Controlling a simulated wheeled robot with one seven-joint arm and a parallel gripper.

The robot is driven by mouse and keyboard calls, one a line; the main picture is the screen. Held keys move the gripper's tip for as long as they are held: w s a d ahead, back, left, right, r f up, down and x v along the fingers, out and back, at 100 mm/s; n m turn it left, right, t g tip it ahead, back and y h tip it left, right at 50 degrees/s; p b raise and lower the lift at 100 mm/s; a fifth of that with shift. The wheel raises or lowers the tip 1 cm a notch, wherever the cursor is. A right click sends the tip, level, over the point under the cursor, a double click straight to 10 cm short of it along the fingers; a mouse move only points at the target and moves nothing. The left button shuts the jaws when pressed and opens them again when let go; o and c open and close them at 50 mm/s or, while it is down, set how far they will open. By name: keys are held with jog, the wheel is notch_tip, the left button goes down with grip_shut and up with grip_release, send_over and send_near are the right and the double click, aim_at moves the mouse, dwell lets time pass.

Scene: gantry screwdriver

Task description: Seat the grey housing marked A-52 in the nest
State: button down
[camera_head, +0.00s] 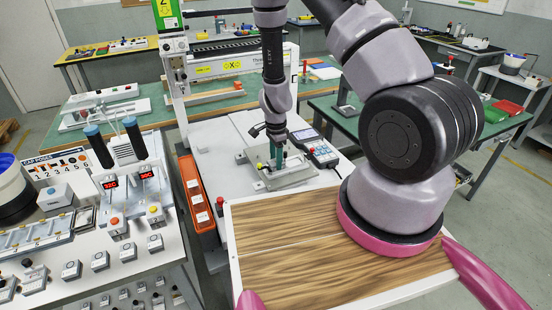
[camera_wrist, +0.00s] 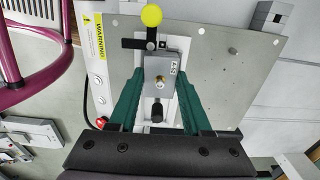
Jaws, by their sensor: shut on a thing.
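The grey housing marked A-52 (camera_wrist: 160,78) is between the green fingers of my gripper (camera_wrist: 156,88) in the wrist view. Its label reads along its right side, and a brass-coloured round part shows on its top face. My gripper is shut on it. The housing is over the nest on the grey fixture plate (camera_wrist: 215,75); the nest itself is largely hidden under it, so I cannot tell whether it is fully down. In the head view my gripper (camera_head: 276,160) points down at the fixture plate (camera_head: 290,180). A yellow knob on a black clamp lever (camera_wrist: 151,16) is just beyond the housing.
A control pendant (camera_head: 321,152) lies right of the fixture. The gantry (camera_head: 230,68) rises behind. A grey block (camera_wrist: 271,17) stands near the plate's corner. The wooden board (camera_head: 300,240) in front is bare.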

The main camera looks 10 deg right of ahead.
jog(key=shift+c, duration=1.3)
grip_release()
notch_tip(320, 180, up, 11)
jog(key=shift+f, duration=0.15)
jog(key=s+r+n+t+y, duration=0.2)
jog(key=r+n, duration=0.1)
jog(key=r, duration=1)
jog(key=s+r+n+t+y, duration=0.1)
jog(key=s+r+n, duration=0.1)
jog(key=r, duration=1.1)
jog(key=s+d+r+n+t, duration=0.2)
jog(key=s+d+r+n, duration=0.1)
jog(key=s+r, duration=0.4)
jog(key=s+d+r+n+t+h, duration=0.1)
jog(key=s+d+r+n+t, duration=0.1)
jog(key=s+r, duration=0.5)
jog(key=shift+s+d+r+n, duration=0.35)
jog(key=shift+s+n, duration=0.25)
jog(key=shift+n, duration=0.3)
